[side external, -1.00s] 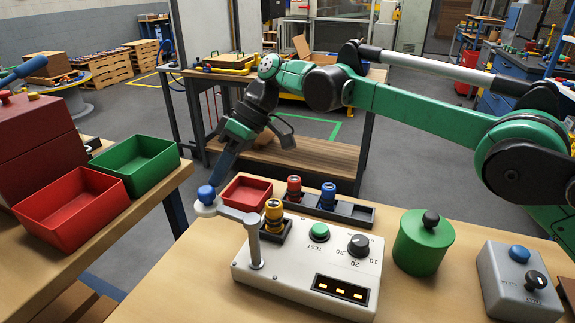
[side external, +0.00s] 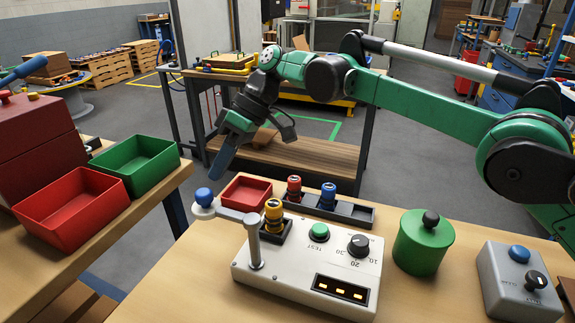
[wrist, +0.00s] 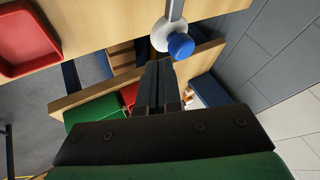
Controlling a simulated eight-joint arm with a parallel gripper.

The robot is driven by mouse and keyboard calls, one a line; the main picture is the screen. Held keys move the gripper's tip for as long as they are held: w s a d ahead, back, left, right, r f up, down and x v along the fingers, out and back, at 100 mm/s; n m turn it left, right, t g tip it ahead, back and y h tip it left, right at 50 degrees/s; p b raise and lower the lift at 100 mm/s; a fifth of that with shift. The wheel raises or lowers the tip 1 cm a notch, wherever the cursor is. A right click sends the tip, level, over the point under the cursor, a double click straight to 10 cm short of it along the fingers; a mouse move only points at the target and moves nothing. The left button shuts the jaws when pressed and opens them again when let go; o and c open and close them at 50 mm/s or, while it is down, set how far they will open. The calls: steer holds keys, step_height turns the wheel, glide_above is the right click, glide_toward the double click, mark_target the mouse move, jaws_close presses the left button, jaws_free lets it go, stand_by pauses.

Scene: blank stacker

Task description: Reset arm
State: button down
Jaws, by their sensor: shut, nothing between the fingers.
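My green arm ends in my gripper (side external: 215,174), which has blue-grey fingers. It is shut and empty, pointing down and left in the air, just above and right of a blue knob (side external: 204,195) in the side view. The knob tops a grey lever (side external: 240,215) that reaches out left from a white control box (side external: 300,280). In the wrist view my gripper (wrist: 158,68) shows its fingers together, with the blue knob (wrist: 180,46) close beyond them. The two look apart in the side view.
The box bears a yellow-topped piece (side external: 273,215), a green button (side external: 319,232) and a dial (side external: 358,244). Behind it are a red tray (side external: 247,190) and a dark rack (side external: 345,212) with red and blue pieces. A green canister (side external: 423,245) and a grey box (side external: 520,283) stand right.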

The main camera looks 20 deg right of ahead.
steer(key=s+d+r+m+t+h, duration=0.2)
steer(key=s+d+r+m, duration=0.1)
steer(key=d, duration=0.5)
steer(key=s+d+r+m+t+h, duration=0.1)
steer(key=s+d+r+m+t, duration=0.15)
steer(key=d, duration=0.45)
steer(key=s+d+f+m+t+h, duration=0.1)
steer(key=s+d+f, duration=0.1)
steer(key=s+d, duration=0.1)
steer(key=s+d+f+m+t+h, duration=0.1)
steer(key=s+d+f+m, duration=0.1)
steer(key=s+d+f, duration=0.1)
steer(key=s+d+f+m+t+h, duration=0.2)
steer(key=s+d, duration=0.2)
steer(key=s, duration=0.1)
steer(key=shift+s+d+f+m, duration=0.25)
steer(key=shift+s+d+f, duration=0.05)
steer(key=shift+s+f, duration=0.1)
